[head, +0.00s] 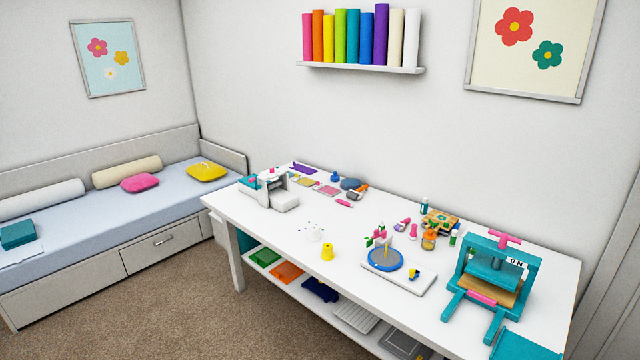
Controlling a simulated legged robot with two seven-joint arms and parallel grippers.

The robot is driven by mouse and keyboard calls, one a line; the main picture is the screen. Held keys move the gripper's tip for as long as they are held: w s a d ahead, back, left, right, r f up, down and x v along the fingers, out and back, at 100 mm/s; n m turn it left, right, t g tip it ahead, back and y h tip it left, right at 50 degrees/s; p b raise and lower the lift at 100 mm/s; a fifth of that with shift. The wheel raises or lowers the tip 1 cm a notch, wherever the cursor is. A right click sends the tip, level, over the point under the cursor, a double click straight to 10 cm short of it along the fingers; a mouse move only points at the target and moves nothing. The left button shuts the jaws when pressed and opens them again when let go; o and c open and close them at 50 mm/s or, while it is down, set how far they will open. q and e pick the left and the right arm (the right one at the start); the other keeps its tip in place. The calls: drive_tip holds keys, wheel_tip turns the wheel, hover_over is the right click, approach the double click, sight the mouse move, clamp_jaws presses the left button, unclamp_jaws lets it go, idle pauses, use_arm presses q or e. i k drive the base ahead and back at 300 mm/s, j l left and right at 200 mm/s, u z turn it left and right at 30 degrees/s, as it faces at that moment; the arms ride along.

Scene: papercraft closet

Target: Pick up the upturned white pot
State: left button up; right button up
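A small white shape (314,236), apparently the upturned white pot, sits on the white table (360,228) left of its middle. It is pale against the white top, so its outline is hard to make out. A yellow pot-like piece (327,252) stands just in front and to the right of it, narrower at the top. Tiny colored bits lie scattered just behind the white shape. Neither of my grippers shows in the head view.
A white machine (272,190) stands at the table's left end. A board with a blue-grey disc (385,259) and a teal press (494,273) are to the right. Craft pieces lie along the back. A lower shelf holds colored trays (286,271). A daybed (110,220) is at the left.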

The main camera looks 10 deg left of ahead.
sight(314, 233)
drive_tip(key=i+j+u, duration=0.25)
drive_tip(key=i+u, duration=0.15)
drive_tip(key=i, duration=0.25)
drive_tip(key=i+u, duration=0.4)
drive_tip(key=i, duration=0.2)
drive_tip(key=i+l+u, duration=0.1)
drive_tip(key=i+u, duration=0.35)
drive_tip(key=i, duration=0.25)
drive_tip(key=i+z, duration=0.3)
drive_tip(key=i, duration=0.2)
drive_tip(key=i+j+z, duration=0.2)
drive_tip(key=i+z, duration=0.15)
drive_tip(key=i, duration=0.15)
drive_tip(key=i+z, duration=0.35)
drive_tip(key=i+j+z, duration=0.1)
drive_tip(key=z, duration=0.3)
drive_tip(key=i, duration=0.1)
